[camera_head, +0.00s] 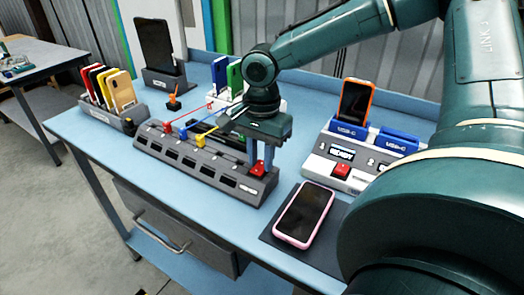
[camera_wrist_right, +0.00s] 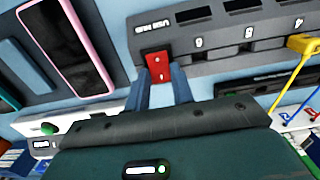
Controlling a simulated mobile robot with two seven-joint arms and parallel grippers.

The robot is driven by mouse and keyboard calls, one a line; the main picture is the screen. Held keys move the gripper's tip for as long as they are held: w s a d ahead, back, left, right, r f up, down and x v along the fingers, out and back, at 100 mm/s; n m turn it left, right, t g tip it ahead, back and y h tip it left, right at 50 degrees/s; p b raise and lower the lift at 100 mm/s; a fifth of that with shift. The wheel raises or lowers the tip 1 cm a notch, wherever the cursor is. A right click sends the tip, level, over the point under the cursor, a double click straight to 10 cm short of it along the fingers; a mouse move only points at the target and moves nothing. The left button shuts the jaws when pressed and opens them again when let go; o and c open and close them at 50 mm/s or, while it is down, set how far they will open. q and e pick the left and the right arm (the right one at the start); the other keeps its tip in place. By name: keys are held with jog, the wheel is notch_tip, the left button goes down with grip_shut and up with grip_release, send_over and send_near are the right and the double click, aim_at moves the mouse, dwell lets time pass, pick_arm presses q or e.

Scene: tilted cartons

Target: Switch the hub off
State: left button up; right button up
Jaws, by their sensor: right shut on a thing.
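The hub (camera_head: 203,160) is a long grey block with a row of ports on the blue table. Its red switch (camera_head: 257,170) is at its right end and also shows in the right wrist view (camera_wrist_right: 157,66). My right gripper (camera_head: 262,158) points down at that end, its two blue-grey fingers (camera_wrist_right: 161,84) on either side of the switch, shut on it. Red, blue and yellow plugs (camera_head: 183,133) with cables are at the hub's back edge. My left gripper is not in view.
A pink phone (camera_head: 304,213) lies on a dark mat (camera_head: 334,238) right of the hub. A charging station (camera_head: 340,183) with its own red button and an upright orange phone (camera_head: 355,103) stands behind. A phone rack (camera_head: 105,113) and dark tablet (camera_head: 155,45) stand at left.

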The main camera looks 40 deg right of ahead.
aim_at(262, 164)
jog(key=o, duration=1)
notch_tip(262, 164, up, 13)
jog(key=shift+d+r+p, duration=0.15)
jog(key=shift+p, duration=0.55)
